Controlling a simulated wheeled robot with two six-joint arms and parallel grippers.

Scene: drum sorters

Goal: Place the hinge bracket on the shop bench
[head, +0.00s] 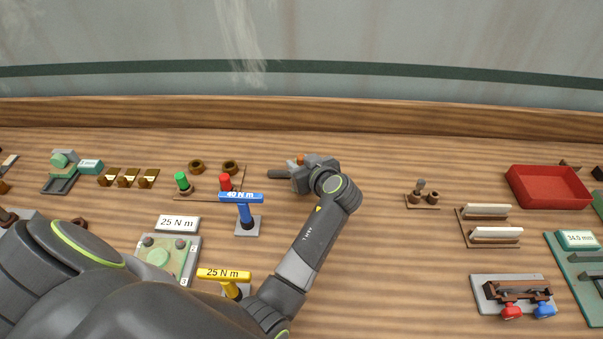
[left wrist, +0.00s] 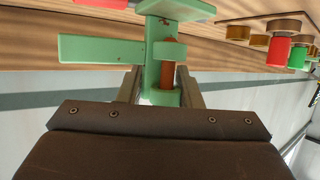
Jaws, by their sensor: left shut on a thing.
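In the left wrist view, a pale green bracket (left wrist: 100,48) with a long flat arm and a copper-coloured pin (left wrist: 170,62) sits between the fingers of my left gripper (left wrist: 163,88). The gripper is shut on it. I take it to be the hinge bracket. In the head view my left gripper (head: 290,173) is over the back middle of the wooden shop bench (head: 390,255). There the gripper hides nearly all of the bracket. I cannot tell whether the bracket touches the bench. My right gripper is not in view.
Left of the gripper stand a red peg (head: 225,182), a green peg (head: 183,181) and a blue T-handle tool (head: 244,212). A yellow T-handle tool (head: 231,287) stands nearer. A red tray (head: 546,188) is at the right. The bench right of my left forearm has clear room.

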